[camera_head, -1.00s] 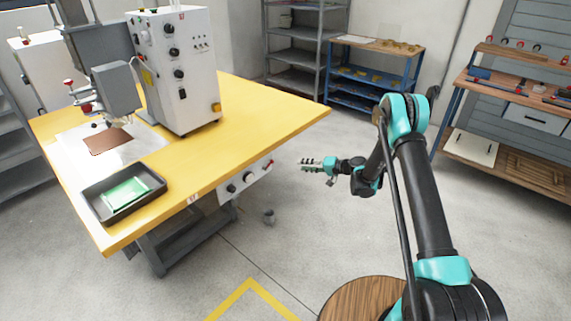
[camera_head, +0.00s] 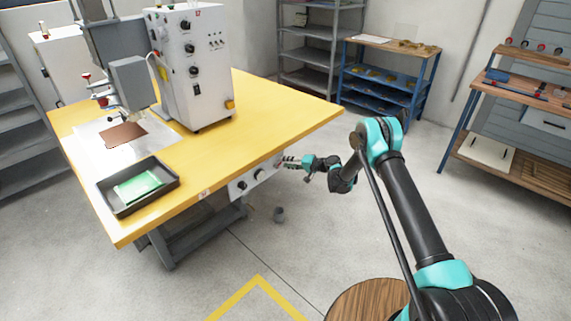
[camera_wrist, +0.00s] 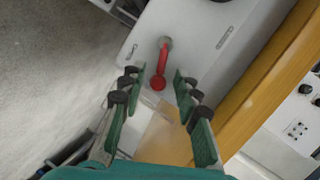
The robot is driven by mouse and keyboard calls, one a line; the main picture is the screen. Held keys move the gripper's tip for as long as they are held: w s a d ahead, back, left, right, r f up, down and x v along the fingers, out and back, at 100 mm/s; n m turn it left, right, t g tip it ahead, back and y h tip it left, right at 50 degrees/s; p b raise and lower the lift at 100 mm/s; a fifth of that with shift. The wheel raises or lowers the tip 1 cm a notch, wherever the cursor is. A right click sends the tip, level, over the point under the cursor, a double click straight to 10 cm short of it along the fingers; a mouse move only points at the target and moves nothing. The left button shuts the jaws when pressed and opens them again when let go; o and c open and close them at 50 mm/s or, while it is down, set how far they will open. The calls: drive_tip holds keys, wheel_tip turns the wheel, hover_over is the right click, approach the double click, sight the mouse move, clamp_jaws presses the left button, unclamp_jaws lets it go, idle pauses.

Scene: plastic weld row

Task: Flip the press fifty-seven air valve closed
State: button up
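The air valve is a red lever (camera_wrist: 162,64) on a grey stub on the white control panel (camera_wrist: 190,25) under the table's edge. In the wrist view the lever lies between the tips of my open gripper (camera_wrist: 160,88), with clear gaps on both sides. No contact shows. In the head view my gripper (camera_head: 290,162) is at the right end of the panel (camera_head: 250,178), and it hides the red lever there.
The yellow table (camera_head: 270,105) bears the white press cabinet (camera_head: 195,70) and a black tray (camera_head: 140,190) with a green piece. Its edge runs close beside my gripper. Open floor lies to the right, before a blue shelf (camera_head: 385,90) and a workbench (camera_head: 500,155).

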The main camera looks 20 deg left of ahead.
drive_tip(key=shift+a+f, duration=0.15)
drive_tip(key=shift+a, duration=0.35)
clamp_jaws()
